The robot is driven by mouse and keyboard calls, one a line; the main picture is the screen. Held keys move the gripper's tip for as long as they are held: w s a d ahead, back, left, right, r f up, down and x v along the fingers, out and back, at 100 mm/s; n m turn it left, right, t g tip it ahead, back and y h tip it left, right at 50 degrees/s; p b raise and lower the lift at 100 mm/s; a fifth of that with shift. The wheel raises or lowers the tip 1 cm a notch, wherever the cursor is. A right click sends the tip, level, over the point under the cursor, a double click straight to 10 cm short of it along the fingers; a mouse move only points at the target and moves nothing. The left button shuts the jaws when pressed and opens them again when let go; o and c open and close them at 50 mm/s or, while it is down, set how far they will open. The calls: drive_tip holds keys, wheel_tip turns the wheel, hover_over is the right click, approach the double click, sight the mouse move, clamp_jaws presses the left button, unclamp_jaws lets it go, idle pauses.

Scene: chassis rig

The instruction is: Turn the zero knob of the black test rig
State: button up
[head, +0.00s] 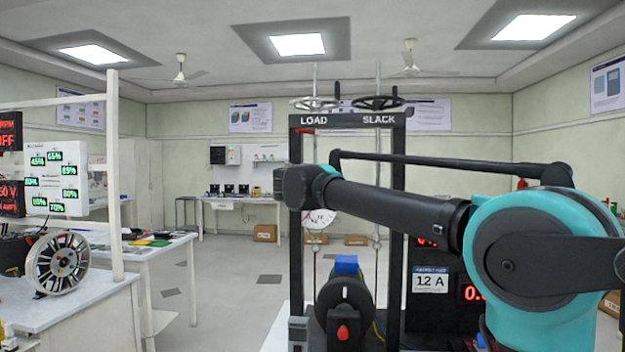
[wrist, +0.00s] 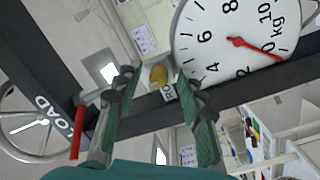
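The black test rig (head: 296,235) stands ahead in the head view, with a LOAD wheel and a SLACK wheel on top. Its round white dial (wrist: 217,20) fills the upper right of the wrist view, and its red needle points close to 0. The dial also shows in the head view (head: 319,221), partly covered by my arm. A small yellow zero knob (wrist: 159,75) sits below the dial's rim; its label is partly hidden by a finger. My gripper (wrist: 157,82) is open, one green-padded finger on each side of the knob, with gaps visible. My fingers are hidden in the head view.
A red lever (wrist: 76,133) and the LOAD wheel (wrist: 35,122) lie left of my fingers in the wrist view. In the head view, a black drum with a red knob (head: 343,332) stands low in the rig.

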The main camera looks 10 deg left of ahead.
drive_tip(key=s+a, duration=0.1)
drive_tip(key=s, duration=1.1)
drive_tip(key=shift+a, duration=0.2)
drive_tip(key=shift+f, duration=0.1)
drive_tip(key=s+d+f+m+g+h, duration=0.2)
drive_tip(key=d+f+m+g, duration=0.15)
drive_tip(key=d+f, duration=1.05)
drive_tip(key=s+d+f+m+g+h, duration=0.15)
drive_tip(key=d+f+g, duration=0.35)
drive_tip(key=d+f, duration=1)
drive_tip(key=s+f+m+g+y, duration=0.2)
drive_tip(key=s+f, duration=0.9)
drive_tip(key=f, duration=0.3)
drive_tip(key=s+d+f+m+g+y, duration=0.1)
drive_tip(key=s+f+m+g+y, duration=0.1)
drive_tip(key=s+f, duration=0.8)
wheel_tip(320, 180, down, 6)
drive_tip(key=shift+s+d+r+g+y, duration=0.2)
drive_tip(key=shift+s+d+g+y, duration=0.15)
drive_tip(key=shift+g+y, duration=0.4)
